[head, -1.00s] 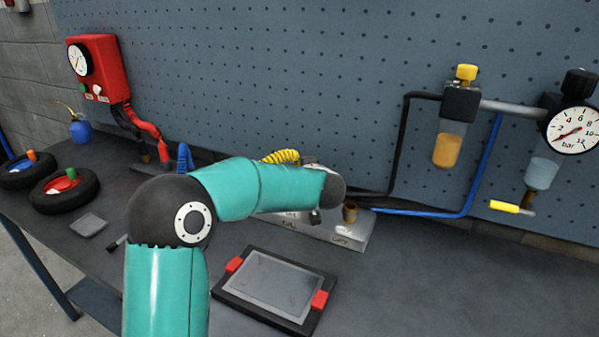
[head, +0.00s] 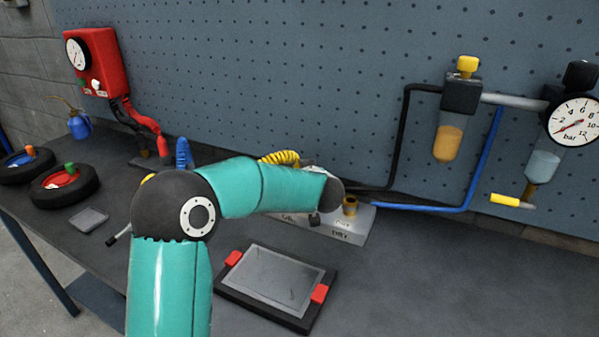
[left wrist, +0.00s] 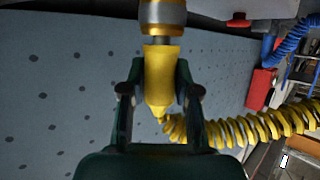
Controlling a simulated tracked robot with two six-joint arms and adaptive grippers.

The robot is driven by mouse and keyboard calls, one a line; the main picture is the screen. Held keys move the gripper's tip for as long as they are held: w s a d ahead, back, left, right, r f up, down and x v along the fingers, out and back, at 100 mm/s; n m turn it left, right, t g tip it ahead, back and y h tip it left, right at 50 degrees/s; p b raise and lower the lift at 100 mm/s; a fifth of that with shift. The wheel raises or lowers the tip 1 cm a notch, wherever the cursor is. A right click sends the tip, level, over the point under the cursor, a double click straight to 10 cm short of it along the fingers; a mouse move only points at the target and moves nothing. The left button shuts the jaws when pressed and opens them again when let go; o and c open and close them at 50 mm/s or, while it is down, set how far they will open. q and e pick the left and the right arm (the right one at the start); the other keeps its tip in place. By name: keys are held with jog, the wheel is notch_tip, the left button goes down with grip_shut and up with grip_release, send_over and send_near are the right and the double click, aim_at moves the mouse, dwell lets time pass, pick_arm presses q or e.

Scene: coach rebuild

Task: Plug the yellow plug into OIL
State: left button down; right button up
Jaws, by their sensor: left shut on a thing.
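The yellow plug (left wrist: 160,75) is upright between the fingers of my left gripper (left wrist: 157,90) in the left wrist view. The gripper is shut on it. A metal collar with a yellow-gold part (left wrist: 162,14) sits at the plug's far end; I cannot tell whether this is the plug's own tip or a socket. A yellow coiled hose (left wrist: 245,131) runs from its near end and also shows in the head view (head: 281,158). The grey labelled block (head: 348,232) has a brass fitting (head: 350,206) at its right end. My arm hides its left part and the gripper.
A tablet (head: 272,280) with red corners lies in front of the block. Black and blue pipes (head: 440,209) run right along the wall. A red gauge box (head: 101,62), blue oil can (head: 79,125) and two small wheels (head: 62,186) are at left. The right bench is clear.

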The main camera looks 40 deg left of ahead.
pick_arm(q)
jog(key=shift+f, duration=0.15)
jog(key=c, duration=0.8)
grip_release()
jog(key=shift+o, duration=0.2)
jog(key=v, duration=1.2)
